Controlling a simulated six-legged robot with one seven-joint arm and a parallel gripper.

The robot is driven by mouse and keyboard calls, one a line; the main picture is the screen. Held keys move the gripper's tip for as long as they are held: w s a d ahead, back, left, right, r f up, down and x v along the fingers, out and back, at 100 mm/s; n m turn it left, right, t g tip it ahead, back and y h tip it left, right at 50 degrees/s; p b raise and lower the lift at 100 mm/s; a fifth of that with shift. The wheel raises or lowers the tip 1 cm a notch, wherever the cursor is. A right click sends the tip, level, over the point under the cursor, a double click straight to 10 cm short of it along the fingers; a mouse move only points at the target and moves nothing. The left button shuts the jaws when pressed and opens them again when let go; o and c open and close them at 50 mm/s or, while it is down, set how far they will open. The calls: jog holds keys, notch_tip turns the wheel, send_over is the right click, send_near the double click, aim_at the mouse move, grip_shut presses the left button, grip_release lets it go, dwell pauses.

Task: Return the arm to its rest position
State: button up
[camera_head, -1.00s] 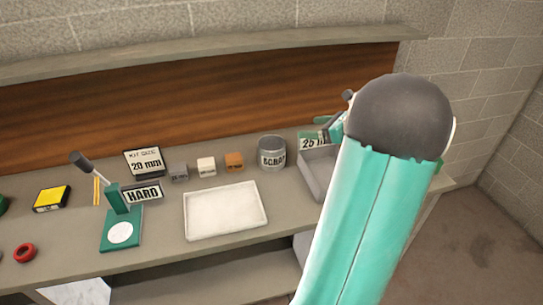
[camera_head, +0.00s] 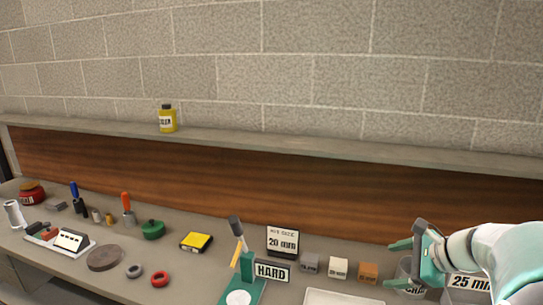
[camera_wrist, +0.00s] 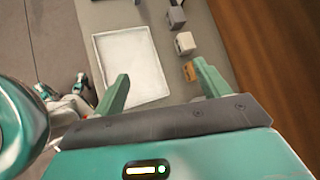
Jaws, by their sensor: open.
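In the wrist view my gripper (camera_wrist: 160,88) also shows open and empty, with the bench below. My arm comes in from the right edge of the head view.
The bench (camera_head: 190,275) holds a white tray (camera_wrist: 130,62), a green press (camera_head: 242,275), a "20 mm" sign (camera_head: 283,241), and small grey, white and orange blocks (camera_head: 368,272). A yellow bottle (camera_head: 167,118) stands on the shelf. The space above the bench's left part is clear.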

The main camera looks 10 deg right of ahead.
jog(key=s+a+n+g+h, duration=0.1)
jog(key=s+a+n, duration=0.3)
jog(key=a+n, duration=0.4)
jog(key=s+a+n+g+h, duration=0.1)
jog(key=s+a+n+h, duration=0.1)
jog(key=s+a+n, duration=0.2)
jog(key=s+a+r+n+h, duration=0.1)
jog(key=s+a+n, duration=0.4)
jog(key=a+n, duration=0.6)
jog(key=shift+a+n+g+h, duration=0.3)
jog(key=shift+a+g+h, duration=0.1)
jog(key=shift+a, duration=0.35)
